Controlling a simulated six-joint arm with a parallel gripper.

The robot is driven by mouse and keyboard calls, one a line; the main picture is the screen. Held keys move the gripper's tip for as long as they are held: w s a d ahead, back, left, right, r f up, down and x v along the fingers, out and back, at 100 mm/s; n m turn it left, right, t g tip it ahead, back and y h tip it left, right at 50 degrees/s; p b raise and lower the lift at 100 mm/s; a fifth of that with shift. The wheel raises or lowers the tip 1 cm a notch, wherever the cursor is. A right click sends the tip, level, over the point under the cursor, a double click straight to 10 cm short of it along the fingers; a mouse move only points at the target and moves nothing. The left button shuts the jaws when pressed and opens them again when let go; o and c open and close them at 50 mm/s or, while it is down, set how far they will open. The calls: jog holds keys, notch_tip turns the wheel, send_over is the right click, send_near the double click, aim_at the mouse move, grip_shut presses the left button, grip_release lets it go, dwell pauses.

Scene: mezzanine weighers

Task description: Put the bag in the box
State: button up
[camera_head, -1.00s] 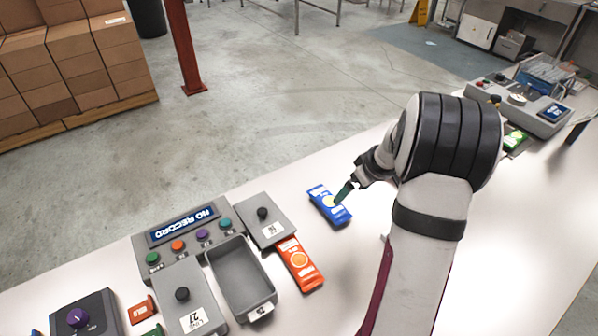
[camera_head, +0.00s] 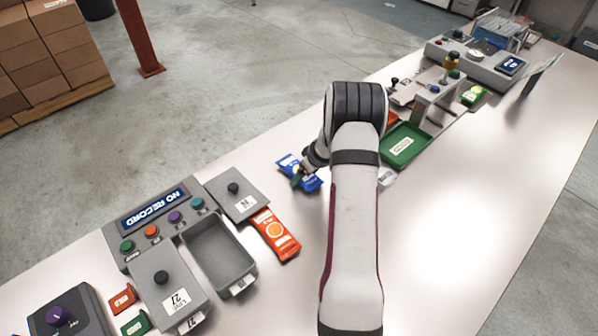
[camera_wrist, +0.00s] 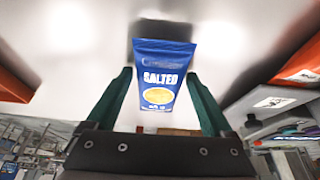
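The blue bag (camera_head: 293,166) lies on the white table beyond the grey console. In the wrist view the bag (camera_wrist: 165,75) shows the word "SALTED" and sits between two dark green fingertips. My gripper (camera_head: 299,178) is down at the bag, one finger hiding part of it; in the wrist view my gripper (camera_wrist: 158,80) has its fingers apart, on either side of the bag. Two open containers show: a grey bin (camera_head: 253,268) beside the console and a green tray (camera_head: 382,158) right of my arm. Which one is the box I cannot tell.
An orange bag (camera_head: 275,234) lies between the grey bin and the blue bag, by a grey lidded box (camera_head: 236,206). A console (camera_head: 150,215) reads "NO RECORD". Several devices stand at the far right. The right foreground of the table is clear.

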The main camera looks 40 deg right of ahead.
jog(key=c, duration=1.1)
jog(key=r, duration=0.4)
jog(key=shift+s+d+r, duration=0.15)
jog(key=shift+s+r, duration=0.1)
jog(key=shift+r, duration=0.05)
jog(key=s+d+r, duration=0.4)
jog(key=s+r, duration=0.2)
jog(key=s, duration=0.4)
send_over(227, 267)
notch_tip(227, 267, down, 7)
jog(key=shift+r, duration=0.1)
